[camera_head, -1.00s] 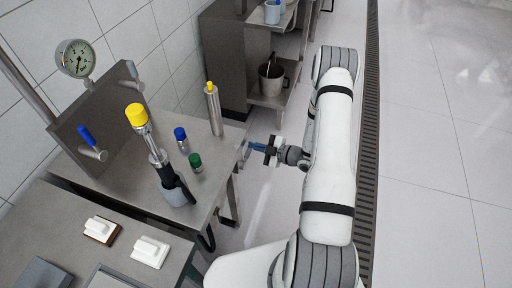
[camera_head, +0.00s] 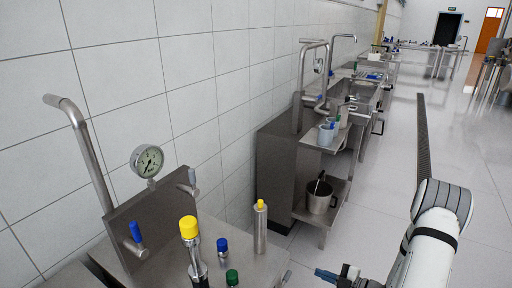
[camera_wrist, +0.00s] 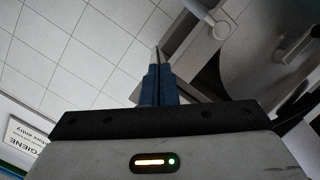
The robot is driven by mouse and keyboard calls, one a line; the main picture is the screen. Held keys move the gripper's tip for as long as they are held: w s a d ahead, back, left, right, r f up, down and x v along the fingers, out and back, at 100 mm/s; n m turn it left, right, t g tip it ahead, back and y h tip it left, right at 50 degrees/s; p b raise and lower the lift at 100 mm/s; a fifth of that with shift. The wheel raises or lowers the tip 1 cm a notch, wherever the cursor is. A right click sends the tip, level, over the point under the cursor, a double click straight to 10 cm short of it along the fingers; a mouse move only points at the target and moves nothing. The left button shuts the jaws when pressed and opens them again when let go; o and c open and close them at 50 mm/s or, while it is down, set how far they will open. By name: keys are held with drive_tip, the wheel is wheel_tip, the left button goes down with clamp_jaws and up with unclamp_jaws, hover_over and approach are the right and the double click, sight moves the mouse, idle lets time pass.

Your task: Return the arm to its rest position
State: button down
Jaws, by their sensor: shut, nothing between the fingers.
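My gripper (camera_head: 326,275) shows at the bottom of the head view, beside my white arm, to the right of the steel bench. In the wrist view its blue fingers (camera_wrist: 158,85) are together with nothing between them. It is apart from the bench and touches nothing that I can see. The arm is bent, and its lower part is cut off by the frame's bottom edge.
The steel bench (camera_head: 215,259) holds a yellow-capped tool (camera_head: 189,228), a steel cylinder with a yellow tip (camera_head: 261,228), and blue and green caps. A pressure gauge (camera_head: 147,160) stands behind. A steel pot (camera_head: 320,198) sits on a shelf. The floor right of the drain (camera_head: 423,140) is clear.

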drive_tip(key=s+a+r+n+g+h, duration=0.1)
drive_tip(key=s+a+r+n+g, duration=0.45)
drive_tip(key=r+n, duration=0.6)
drive_tip(key=s+a+r+n+g+h, duration=0.2)
drive_tip(key=s+a+r+n+g, duration=0.4)
drive_tip(key=n, duration=1.1)
drive_tip(key=s+d+r+n+t+h, duration=0.1)
drive_tip(key=s+r+n+h, duration=0.3)
drive_tip(key=n, duration=0.8)
drive_tip(key=s+d+r+n+t+h, duration=0.1)
drive_tip(key=s+r+n+t+h, duration=0.2)
drive_tip(key=r+n, duration=0.4)
drive_tip(key=s+n+h, duration=0.1)
drive_tip(key=n+h, duration=0.1)
drive_tip(key=n, duration=0.4)
drive_tip(key=shift+r+p, duration=0.3)
drive_tip(key=shift+r, duration=0.05)
drive_tip(key=shift+a, duration=0.1)
drive_tip(key=shift+a, duration=0.1)
